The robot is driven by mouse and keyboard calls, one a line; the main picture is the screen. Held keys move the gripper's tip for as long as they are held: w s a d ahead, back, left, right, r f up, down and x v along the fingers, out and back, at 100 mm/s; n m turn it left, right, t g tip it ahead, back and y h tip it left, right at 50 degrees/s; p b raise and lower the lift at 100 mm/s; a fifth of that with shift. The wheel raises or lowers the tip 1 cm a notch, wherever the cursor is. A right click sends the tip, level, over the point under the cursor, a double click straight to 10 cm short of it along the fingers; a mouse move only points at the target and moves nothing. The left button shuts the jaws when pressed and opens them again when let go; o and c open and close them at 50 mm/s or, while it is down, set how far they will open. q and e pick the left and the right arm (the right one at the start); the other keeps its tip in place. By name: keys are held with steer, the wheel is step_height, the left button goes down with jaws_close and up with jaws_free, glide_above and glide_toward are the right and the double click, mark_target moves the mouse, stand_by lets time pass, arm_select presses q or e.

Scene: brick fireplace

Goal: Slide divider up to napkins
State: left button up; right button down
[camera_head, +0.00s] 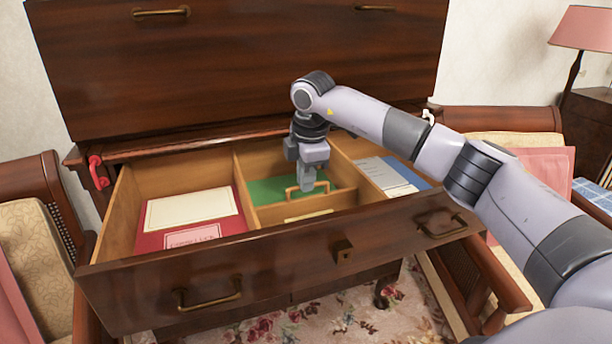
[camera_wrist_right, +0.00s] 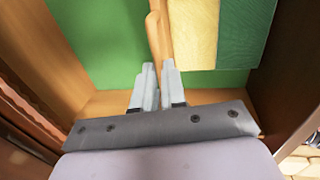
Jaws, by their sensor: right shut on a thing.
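The wooden divider (camera_head: 275,213) stands upright across the middle compartment of the open drawer, with an arched handle on top. My right gripper (camera_head: 307,188) points down and is shut on this handle. In the right wrist view, my fingers (camera_wrist_right: 157,88) close around the divider's wooden strip (camera_wrist_right: 157,38). The yellow napkins (camera_wrist_right: 195,32) lie on the green lining close beside the divider; I cannot tell whether they touch. In the head view only a sliver of the napkins (camera_head: 308,217) shows, in front of the divider. My left gripper is out of view.
The drawer's left compartment holds a red folder (camera_head: 150,240) with cream paper. The right compartment holds blue and white papers (camera_head: 385,175). Green lining (camera_wrist_right: 105,45) lies bare on the divider's other side. Chairs stand at both sides.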

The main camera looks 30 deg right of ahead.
steer(key=c, duration=1.2)
jaws_free()
steer(key=r, duration=0.2)
steer(key=s+r, duration=0.1)
steer(key=r, duration=0.4)
steer(key=shift+s+a, duration=0.15)
steer(key=shift+a, duration=0.05)
steer(key=shift+r, duration=0.15)
